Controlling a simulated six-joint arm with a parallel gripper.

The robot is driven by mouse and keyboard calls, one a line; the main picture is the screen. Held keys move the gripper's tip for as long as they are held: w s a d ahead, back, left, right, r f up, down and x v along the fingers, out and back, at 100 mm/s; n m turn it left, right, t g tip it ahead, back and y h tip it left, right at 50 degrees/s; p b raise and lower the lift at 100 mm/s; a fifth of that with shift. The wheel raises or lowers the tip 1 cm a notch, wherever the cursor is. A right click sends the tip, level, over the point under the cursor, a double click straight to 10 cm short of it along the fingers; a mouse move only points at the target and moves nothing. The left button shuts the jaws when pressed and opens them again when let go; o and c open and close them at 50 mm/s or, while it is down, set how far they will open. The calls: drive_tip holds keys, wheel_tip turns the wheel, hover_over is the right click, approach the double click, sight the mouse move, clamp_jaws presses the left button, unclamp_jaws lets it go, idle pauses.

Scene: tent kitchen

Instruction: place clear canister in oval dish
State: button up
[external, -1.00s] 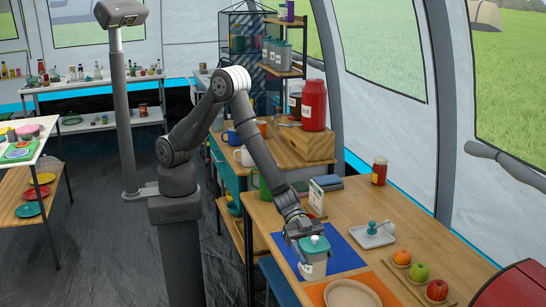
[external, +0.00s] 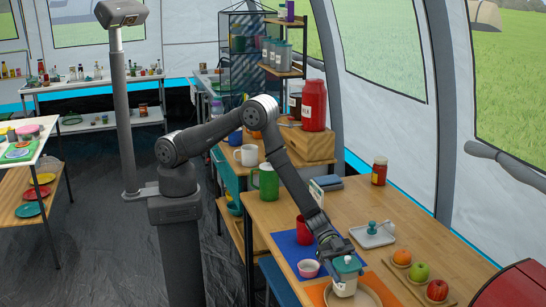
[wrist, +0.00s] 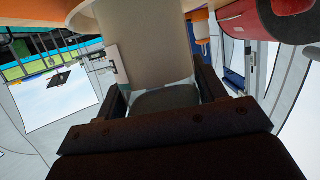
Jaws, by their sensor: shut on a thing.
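The clear canister (external: 345,287) has a teal lid and pale contents. My gripper (external: 342,257) is shut on it from above, near the lid. The canister is upright over the beige oval dish (external: 372,299) on an orange mat. I cannot tell whether its bottom touches the dish. In the wrist view, the pale body of the canister (wrist: 150,45) fills the space between my fingers.
A blue mat (external: 285,243) with a red mug (external: 304,230) and a small pink-and-white cup (external: 308,268) lies left of the dish. A wooden tray with fruit (external: 420,271) is to the right. A grey tray (external: 385,238) stands behind.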

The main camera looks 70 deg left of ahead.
drive_tip(key=shift+f, duration=0.45)
drive_tip(key=shift+f, duration=0.1)
drive_tip(key=o, duration=1.3)
drive_tip(key=v, duration=1.2)
drive_tip(key=shift+d, duration=0.2)
